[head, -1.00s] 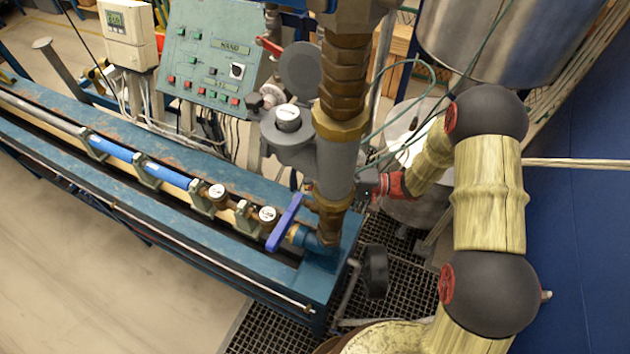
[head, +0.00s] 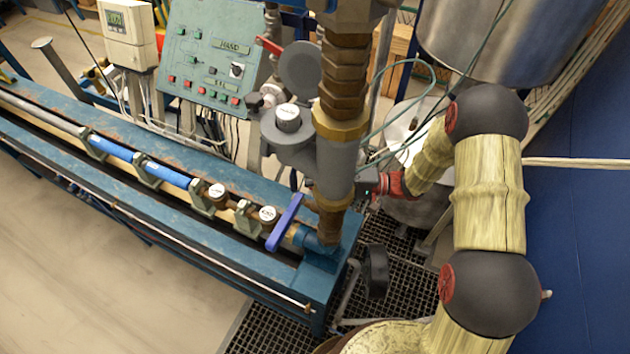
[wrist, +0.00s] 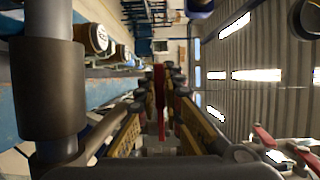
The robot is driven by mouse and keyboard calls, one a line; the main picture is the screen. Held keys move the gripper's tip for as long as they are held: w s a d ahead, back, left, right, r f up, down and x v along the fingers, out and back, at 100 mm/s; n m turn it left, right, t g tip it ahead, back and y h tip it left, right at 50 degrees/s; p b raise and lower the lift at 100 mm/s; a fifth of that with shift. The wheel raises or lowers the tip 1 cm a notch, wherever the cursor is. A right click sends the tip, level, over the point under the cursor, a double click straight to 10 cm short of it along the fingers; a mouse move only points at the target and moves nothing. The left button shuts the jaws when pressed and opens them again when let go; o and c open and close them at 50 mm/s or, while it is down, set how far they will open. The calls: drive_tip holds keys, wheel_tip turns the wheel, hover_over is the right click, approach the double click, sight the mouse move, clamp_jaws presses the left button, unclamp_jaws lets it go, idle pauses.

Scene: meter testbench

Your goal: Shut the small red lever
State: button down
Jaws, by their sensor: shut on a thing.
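A thin red lever (wrist: 159,98) stands upright in the wrist view between the two fingers of my gripper (wrist: 162,82). The fingers are closed in on it from both sides. What the lever is mounted on is hidden. In the head view my wrist (head: 370,184) goes behind the thick vertical pipe, which hides my fingertips and the held lever. Another red handle (head: 269,45) shows beside the green control panel in the head view; I cannot tell whether it is the same lever.
The vertical pipe (head: 338,150) stands close to my wrist. A blue lever (head: 285,222) and round gauges lie along the blue bench (head: 290,280). The green control panel (head: 213,60) is behind. More red handles (wrist: 264,136) show at the wrist view's lower right.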

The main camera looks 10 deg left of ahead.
drive_tip(key=shift+f, duration=0.1)
idle(0.3)
drive_tip(key=shift+a+m+t+b, duration=0.3)
drive_tip(key=shift+m+t+b, duration=0.4)
drive_tip(key=shift+t, duration=0.4)
drive_tip(key=shift+w+a+m+t+b, duration=0.15)
drive_tip(key=shift+m+t+b, duration=0.2)
drive_tip(key=shift+t, duration=0.3)
drive_tip(key=shift+w+a+m+t+b, duration=0.1)
drive_tip(key=shift+a+m+t+b, duration=0.1)
drive_tip(key=shift+m+t, duration=0.35)
drive_tip(key=shift+d, duration=0.1)
drive_tip(key=c, duration=1.9)
unclamp_jaws()
